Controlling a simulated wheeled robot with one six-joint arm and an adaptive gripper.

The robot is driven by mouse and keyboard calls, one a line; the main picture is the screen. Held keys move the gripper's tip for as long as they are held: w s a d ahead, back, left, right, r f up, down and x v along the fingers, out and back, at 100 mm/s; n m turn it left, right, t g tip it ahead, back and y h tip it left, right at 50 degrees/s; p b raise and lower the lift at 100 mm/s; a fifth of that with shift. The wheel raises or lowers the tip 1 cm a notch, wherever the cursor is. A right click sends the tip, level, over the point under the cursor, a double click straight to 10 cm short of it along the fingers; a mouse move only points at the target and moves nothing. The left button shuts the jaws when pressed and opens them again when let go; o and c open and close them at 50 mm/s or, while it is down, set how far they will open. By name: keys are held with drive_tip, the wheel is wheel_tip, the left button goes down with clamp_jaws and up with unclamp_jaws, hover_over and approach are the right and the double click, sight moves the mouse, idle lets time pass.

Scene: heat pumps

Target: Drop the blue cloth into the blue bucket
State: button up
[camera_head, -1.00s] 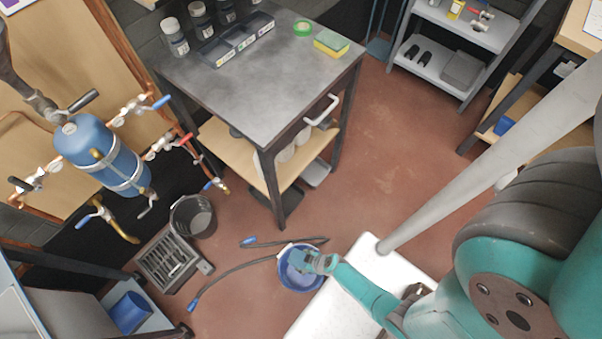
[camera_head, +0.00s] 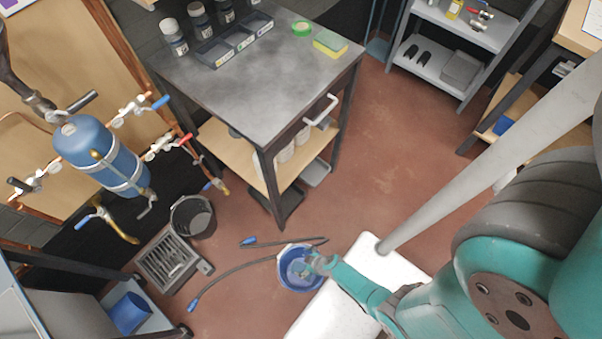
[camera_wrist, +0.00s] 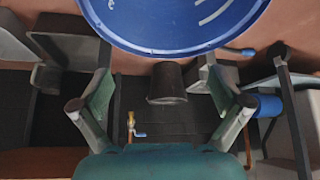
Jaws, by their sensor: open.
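The blue bucket (camera_head: 290,272) stands on the floor beside a white surface in the head view. In the wrist view the blue bucket (camera_wrist: 175,28) fills the top middle, its rim just beyond my fingertips. My gripper (camera_head: 318,264) is over the bucket's right side in the head view. In the wrist view my gripper (camera_wrist: 160,100) has its two fingers wide apart, with nothing held between them. I cannot make out the blue cloth in either view; part of the bucket's inside is hidden by my gripper.
A black bucket (camera_head: 193,217) and a grey grated unit (camera_head: 172,260) stand left of the blue bucket. A dark hose (camera_head: 240,268) lies on the floor beside it. A metal-topped table (camera_head: 260,85) stands behind. Red-brown floor (camera_head: 400,150) is clear at right.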

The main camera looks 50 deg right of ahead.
drive_tip(key=shift+s+r, duration=0.1)
drive_tip(key=v, duration=1.1)
drive_tip(key=shift+r, duration=0.3)
drive_tip(key=shift+s, duration=0.2)
idle(0.5)
